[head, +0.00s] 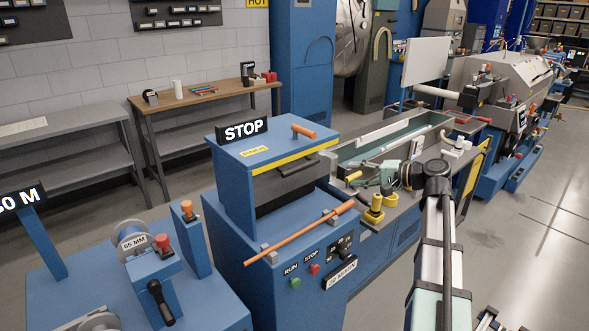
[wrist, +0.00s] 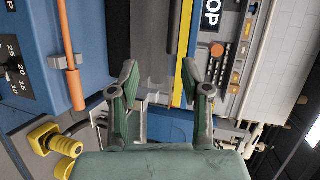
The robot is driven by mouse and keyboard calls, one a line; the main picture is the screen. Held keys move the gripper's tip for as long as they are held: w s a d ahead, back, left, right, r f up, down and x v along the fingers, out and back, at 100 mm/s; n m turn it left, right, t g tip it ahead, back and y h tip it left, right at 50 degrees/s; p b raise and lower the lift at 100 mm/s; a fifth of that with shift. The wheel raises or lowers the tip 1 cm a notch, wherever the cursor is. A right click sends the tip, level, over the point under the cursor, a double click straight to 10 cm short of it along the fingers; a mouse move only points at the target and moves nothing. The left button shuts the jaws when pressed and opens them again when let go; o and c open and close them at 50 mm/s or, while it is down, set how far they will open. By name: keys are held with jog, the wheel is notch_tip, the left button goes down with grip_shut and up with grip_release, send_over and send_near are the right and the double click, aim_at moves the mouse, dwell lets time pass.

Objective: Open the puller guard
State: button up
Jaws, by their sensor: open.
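The puller guard (head: 266,147) is a blue, box-like cover with a yellow front edge and a pinch label. Its top lies level and it appears closed. A dark bar handle (head: 298,166) sits on its front and an orange grip (head: 303,131) on top. In the wrist view the yellow edge (wrist: 183,45) runs up just beyond my right finger. My gripper (wrist: 160,78) is open, with nothing between its green fingers. In the head view my gripper (head: 368,174) is right of the guard, apart from it, above the trough end.
A STOP sign (head: 242,130) stands behind the guard top. Yellow knobs (head: 374,208) stand below my gripper. An open trough (head: 395,140) extends behind it.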

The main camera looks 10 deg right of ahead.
aim_at(304, 168)
jog(key=shift+y, duration=0.7)
jog(key=p+x, duration=0.1)
jog(key=x, duration=0.5)
jog(key=r+p+x, duration=0.1)
jog(key=p+x, duration=0.1)
jog(key=x, duration=0.4)
jog(key=p+x, duration=0.2)
jog(key=x, duration=0.3)
jog(key=shift+a+r, duration=0.1)
jog(key=shift+a, duration=0.6)
jog(key=shift+s, duration=0.1)
grip_shut()
